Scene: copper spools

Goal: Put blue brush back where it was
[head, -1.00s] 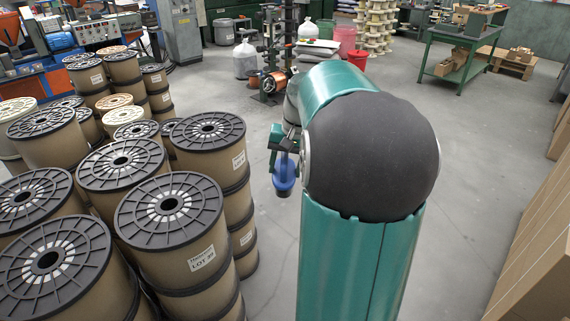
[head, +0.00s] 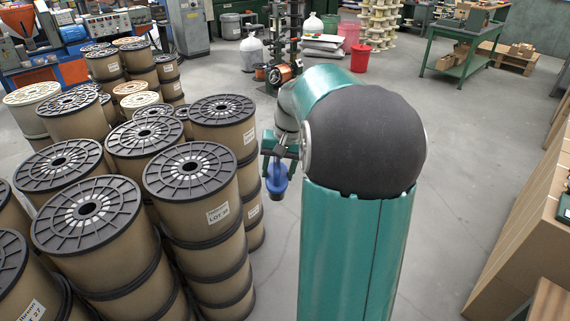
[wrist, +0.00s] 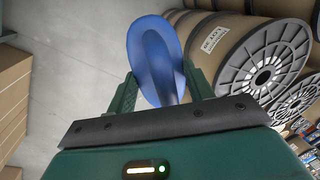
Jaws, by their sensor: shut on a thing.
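A blue object (head: 277,178), which I take to be the blue brush, is held in my gripper (head: 280,152) beside my teal arm. In the wrist view the blue brush (wrist: 153,52) sits between the two green fingers of my gripper (wrist: 160,88), with its wide blue end pointing away. The fingers are shut on it. It is held in the air, with grey floor and spools behind it. Its bristles cannot be made out.
Stacked spools with black flanges (head: 190,172) stand close left of my gripper. Cardboard boxes (head: 535,230) line the right side. A green workbench (head: 462,55) and a red bucket (head: 360,58) stand at the back. The grey floor (head: 470,130) between is clear.

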